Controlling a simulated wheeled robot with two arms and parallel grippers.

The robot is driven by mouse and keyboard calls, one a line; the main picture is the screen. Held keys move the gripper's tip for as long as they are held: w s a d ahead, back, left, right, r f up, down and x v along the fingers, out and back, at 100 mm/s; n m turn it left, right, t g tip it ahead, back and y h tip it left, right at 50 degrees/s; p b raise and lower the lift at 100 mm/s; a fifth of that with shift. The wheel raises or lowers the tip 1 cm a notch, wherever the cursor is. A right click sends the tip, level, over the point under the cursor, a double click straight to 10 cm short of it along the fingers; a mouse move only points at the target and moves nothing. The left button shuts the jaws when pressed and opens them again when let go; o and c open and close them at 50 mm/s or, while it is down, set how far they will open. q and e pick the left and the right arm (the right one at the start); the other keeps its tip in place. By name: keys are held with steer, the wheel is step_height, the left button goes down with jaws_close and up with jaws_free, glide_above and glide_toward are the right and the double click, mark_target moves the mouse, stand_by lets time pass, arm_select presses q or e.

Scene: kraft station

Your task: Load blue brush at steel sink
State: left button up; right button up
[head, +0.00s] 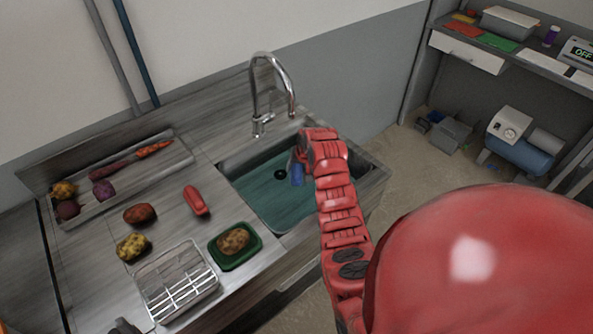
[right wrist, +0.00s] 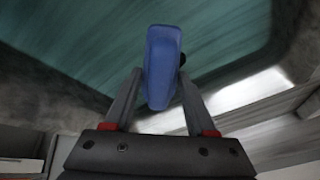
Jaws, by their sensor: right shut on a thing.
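The steel sink (head: 252,205) is set in the grey counter, with a teal basin and a dark drain. My right gripper (head: 300,168) is over the basin, shut on the blue brush (head: 297,175). In the right wrist view the brush (right wrist: 162,68) stands up between the two fingertips (right wrist: 160,92), with a small dark part at its right side. Whether the brush touches the basin cannot be told. My left gripper is not clearly in view; only a small grey piece shows at the bottom left edge.
A chrome faucet (head: 272,90) rises behind the basin. Left of the sink are a red brush-like item (head: 195,201), a green tray (head: 256,251) with a potato, a wire rack (head: 178,285), loose vegetables and a long vegetable tray (head: 185,160). A shelf (head: 470,52) stands at right.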

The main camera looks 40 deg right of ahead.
mark_target(298, 165)
steer(key=shift+r+p, duration=1.05)
steer(key=shift+r, duration=4.2)
steer(key=shift+r, duration=0.15)
step_height(298, 165, up, 4)
steer(key=shift+f+p, duration=0.15)
steer(key=shift+p, duration=0.2)
